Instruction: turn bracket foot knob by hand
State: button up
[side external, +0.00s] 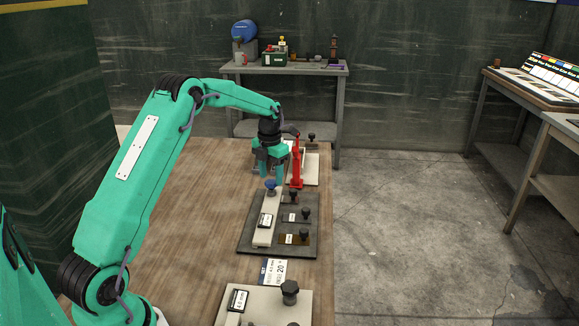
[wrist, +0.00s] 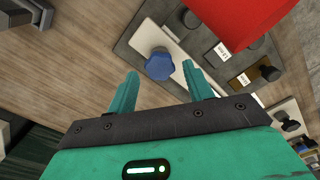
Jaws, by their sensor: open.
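A blue lobed knob (side external: 271,187) stands at the far end of a pale bar-like bracket (side external: 264,236) on a dark grey plate (side external: 246,247). In the wrist view the blue knob (wrist: 159,65) appears between and slightly beyond the fingertips. My gripper (side external: 272,177) points down just above the knob, its two teal fingers apart with nothing held. The wrist view shows the same open gripper (wrist: 160,73), with a gap on both sides of the knob. I cannot tell how far the fingertips are above it. Which knob is the bracket foot knob is not labelled legibly.
A red upright part (side external: 296,163) stands close behind and right of my gripper; it fills the top of the wrist view (wrist: 235,15). Black knobs (side external: 305,213) with small labels sit on the plate's right side. A nearer pale plate (side external: 265,306) carries another black knob. Bare wooden table lies left.

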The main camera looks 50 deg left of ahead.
jog(key=shift+f, duration=0.8)
jog(key=shift+f, duration=0.1)
jog(key=c, duration=0.7)
